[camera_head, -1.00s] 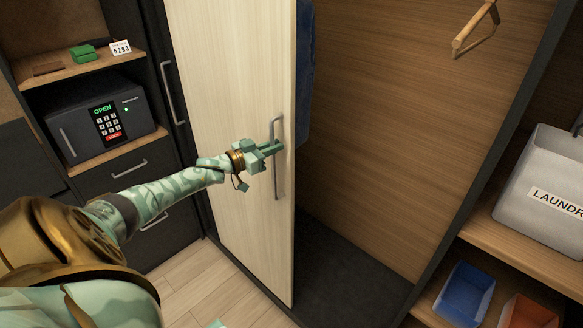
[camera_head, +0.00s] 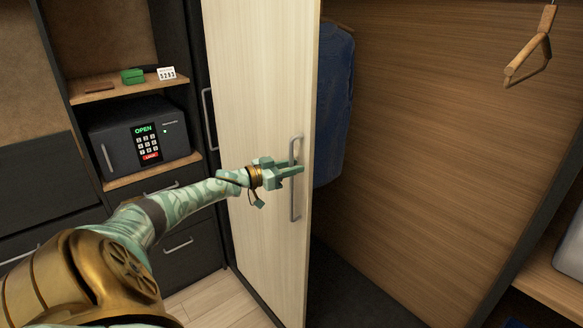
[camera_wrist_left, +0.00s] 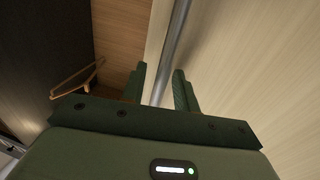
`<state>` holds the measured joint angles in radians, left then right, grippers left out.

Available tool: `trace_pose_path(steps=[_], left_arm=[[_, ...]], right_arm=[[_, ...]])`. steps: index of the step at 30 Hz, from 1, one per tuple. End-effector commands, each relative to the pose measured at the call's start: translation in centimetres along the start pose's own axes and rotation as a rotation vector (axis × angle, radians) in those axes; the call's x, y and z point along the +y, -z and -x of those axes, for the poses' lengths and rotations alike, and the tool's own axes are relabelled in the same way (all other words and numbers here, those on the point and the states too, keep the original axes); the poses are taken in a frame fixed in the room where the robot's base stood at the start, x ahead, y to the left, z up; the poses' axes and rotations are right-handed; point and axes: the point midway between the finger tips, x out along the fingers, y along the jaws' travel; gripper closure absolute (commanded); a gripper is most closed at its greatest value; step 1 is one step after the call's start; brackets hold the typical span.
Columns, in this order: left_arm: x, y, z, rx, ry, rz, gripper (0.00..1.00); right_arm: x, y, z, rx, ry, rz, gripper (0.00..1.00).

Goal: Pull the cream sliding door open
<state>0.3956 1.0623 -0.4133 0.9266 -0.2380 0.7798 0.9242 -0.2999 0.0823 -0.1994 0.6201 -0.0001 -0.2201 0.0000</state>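The cream sliding door (camera_head: 255,90) stands upright at centre in the head view, with the wardrobe open to its right. Its grey vertical bar handle (camera_head: 295,205) is near the door's right edge. My left gripper (camera_head: 290,171) is at the handle, at about its mid-height. In the left wrist view the handle bar (camera_wrist_left: 176,35) runs between the two fingers of the gripper (camera_wrist_left: 160,85). The fingers are apart, with a gap showing beside the bar, so they do not look closed on it. My right gripper is not in view.
Left of the door are a dark safe (camera_head: 140,140) reading OPEN, a shelf with a green item (camera_head: 132,76), and dark drawers (camera_head: 180,245). A blue garment (camera_head: 335,105) hangs behind the door's edge. A wooden hanger (camera_head: 530,55) hangs at upper right.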

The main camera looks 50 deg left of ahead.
Motion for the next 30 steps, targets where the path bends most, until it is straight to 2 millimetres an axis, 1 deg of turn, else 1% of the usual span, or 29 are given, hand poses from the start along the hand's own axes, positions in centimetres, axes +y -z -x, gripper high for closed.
trace_pose_path(steps=[7,11,14,24,30], left_arm=[[0.0,0.1,0.1,0.002,0.000,0.000,0.70],[0.0,0.1,1.0,-0.001,0.000,-0.001,0.70],[0.0,0.1,2.4,-0.002,-0.001,0.000,0.70],[0.0,0.1,9.8,-0.005,0.000,0.002,0.70],[0.0,0.2,13.7,-0.003,0.001,0.002,0.70]], right_arm=[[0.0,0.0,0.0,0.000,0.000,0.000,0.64],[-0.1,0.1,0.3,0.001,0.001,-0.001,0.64],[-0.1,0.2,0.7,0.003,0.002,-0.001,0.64],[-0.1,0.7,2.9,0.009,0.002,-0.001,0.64],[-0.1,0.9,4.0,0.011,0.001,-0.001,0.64]])
